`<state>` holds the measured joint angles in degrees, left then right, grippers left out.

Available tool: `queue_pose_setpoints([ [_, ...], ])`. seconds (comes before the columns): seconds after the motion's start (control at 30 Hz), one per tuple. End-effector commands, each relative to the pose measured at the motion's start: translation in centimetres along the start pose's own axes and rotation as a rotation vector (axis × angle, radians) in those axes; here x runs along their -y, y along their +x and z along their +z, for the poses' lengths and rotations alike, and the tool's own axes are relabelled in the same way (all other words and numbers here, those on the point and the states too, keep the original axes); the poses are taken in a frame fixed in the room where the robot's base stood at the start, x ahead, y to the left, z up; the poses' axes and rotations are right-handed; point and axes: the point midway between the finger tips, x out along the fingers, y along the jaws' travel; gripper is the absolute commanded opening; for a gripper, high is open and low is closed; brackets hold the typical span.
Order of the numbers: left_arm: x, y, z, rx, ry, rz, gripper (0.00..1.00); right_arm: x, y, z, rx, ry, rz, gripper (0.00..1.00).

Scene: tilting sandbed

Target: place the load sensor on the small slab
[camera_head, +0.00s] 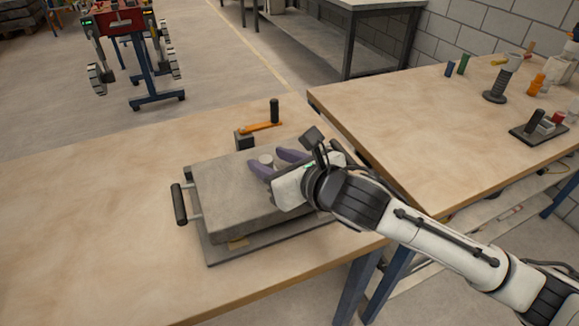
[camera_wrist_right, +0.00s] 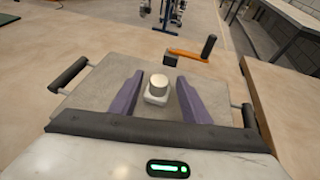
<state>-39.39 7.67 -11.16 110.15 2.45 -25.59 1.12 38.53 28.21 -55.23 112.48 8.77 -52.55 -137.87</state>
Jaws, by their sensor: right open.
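The slab (camera_head: 225,195) is a thick grey block on a dark plate with side handles, on the near wooden table. It also fills the middle of the right wrist view (camera_wrist_right: 88,97). The load sensor (camera_head: 266,160) is a small pale cylinder on a squarish base. In the right wrist view the load sensor (camera_wrist_right: 157,86) appears to stand upright on the slab's top. My right gripper (camera_head: 277,163) is low over the slab, its purple fingers open on either side of the sensor, with gaps showing. Its body hides the slab's right part. My left gripper is not in view.
An orange crank with a black knob (camera_head: 262,126) stands just behind the slab. A black handle (camera_head: 179,204) sticks out at its left. A second table (camera_head: 430,120) at the right holds several small items. The near table's left side (camera_head: 80,220) is clear.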

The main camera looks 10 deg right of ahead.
Motion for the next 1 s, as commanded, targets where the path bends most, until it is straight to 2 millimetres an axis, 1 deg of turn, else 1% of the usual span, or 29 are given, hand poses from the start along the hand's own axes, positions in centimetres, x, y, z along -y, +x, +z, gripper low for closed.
queue_pose_setpoints([
  [0.03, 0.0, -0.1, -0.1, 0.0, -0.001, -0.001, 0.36, 0.1, -1.2, 0.0, 0.001, -0.004, 0.0, 0.43],
  [0.2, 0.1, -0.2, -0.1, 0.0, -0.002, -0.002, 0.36, 0.1, -5.0, 0.0, 0.0, -0.003, -0.001, 0.43],
  [0.3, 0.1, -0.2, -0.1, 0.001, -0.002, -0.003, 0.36, 0.0, -6.8, 0.0, -0.001, -0.002, -0.001, 0.43],
  [0.4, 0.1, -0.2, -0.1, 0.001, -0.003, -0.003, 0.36, 0.1, -8.1, 0.0, 0.0, -0.002, 0.0, 0.43],
  [0.5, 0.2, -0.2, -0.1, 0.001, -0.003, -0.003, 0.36, 0.0, -8.9, 0.0, -0.001, 0.0, -0.001, 0.43],
  [0.6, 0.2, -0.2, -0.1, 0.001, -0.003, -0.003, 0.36, 0.0, -9.2, 0.0, 0.0, 0.0, 0.0, 0.43],
  [1.0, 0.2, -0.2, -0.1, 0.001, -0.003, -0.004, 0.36, 0.0, -9.2, 0.0, 0.0, 0.001, 0.0, 0.43],
])
